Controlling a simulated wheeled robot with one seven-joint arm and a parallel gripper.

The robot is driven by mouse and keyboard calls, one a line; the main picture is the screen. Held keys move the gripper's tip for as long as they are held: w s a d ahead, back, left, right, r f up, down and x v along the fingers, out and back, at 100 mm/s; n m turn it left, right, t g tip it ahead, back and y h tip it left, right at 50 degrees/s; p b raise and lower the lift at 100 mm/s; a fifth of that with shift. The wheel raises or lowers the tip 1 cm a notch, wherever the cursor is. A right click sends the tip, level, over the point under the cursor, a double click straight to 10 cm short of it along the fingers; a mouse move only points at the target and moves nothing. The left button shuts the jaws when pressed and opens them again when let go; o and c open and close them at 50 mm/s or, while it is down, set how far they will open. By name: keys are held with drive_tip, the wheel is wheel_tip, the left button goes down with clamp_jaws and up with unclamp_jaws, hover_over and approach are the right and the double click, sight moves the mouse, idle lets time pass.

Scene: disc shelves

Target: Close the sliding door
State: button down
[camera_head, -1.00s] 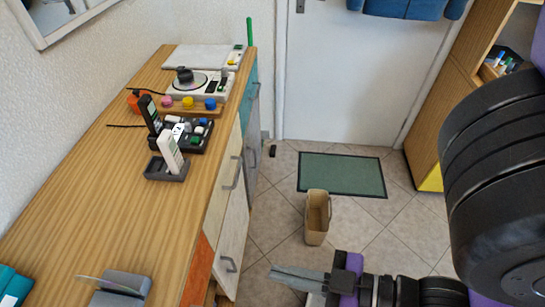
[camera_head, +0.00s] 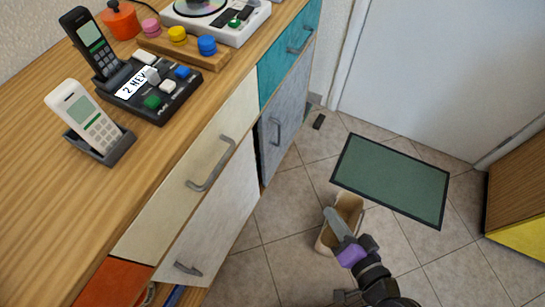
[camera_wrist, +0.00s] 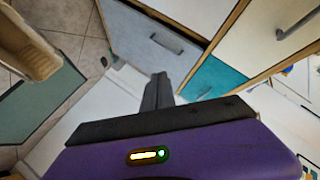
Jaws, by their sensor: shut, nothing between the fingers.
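The wooden-topped cabinet has a white lower door panel (camera_head: 215,232) with a grey handle (camera_head: 188,268). A grey door panel (camera_head: 288,115) with an upright handle (camera_head: 275,131) is to its right, with a narrow dark gap between them. Left of the white panel, under the orange drawer, an opening (camera_head: 162,295) shows some contents. Which panel slides I cannot tell. My gripper (camera_head: 331,213) is shut and empty, apart from the cabinet, over the floor by the bin. In the wrist view my gripper (camera_wrist: 159,77) points toward the grey panel (camera_wrist: 160,38).
A beige bin (camera_head: 345,222) stands on the tiles behind my gripper. A green mat (camera_head: 392,178) lies beyond it. Cream (camera_head: 200,165) and teal (camera_head: 288,52) drawers with protruding handles sit above the door panels. Phones and a button box stand on the cabinet top.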

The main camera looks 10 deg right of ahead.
drive_tip(key=w+a+f+m+y+b, duration=0.2)
drive_tip(key=w+a+f+y+b, duration=0.2)
drive_tip(key=w+f+b, duration=0.55)
drive_tip(key=w+a+r+y+b, duration=0.1)
drive_tip(key=w+a, duration=0.3)
drive_tip(key=w, duration=0.5)
drive_tip(key=w+a+r+m+t+y+b, duration=0.1)
drive_tip(key=w+a+r+y+b, duration=0.1)
drive_tip(key=w+a, duration=0.3)
drive_tip(key=w+b, duration=0.1)
drive_tip(key=w, duration=0.2)
drive_tip(key=shift+w+a+m, duration=0.25)
drive_tip(key=shift+w+m, duration=0.05)
drive_tip(key=shift+w, duration=0.1)
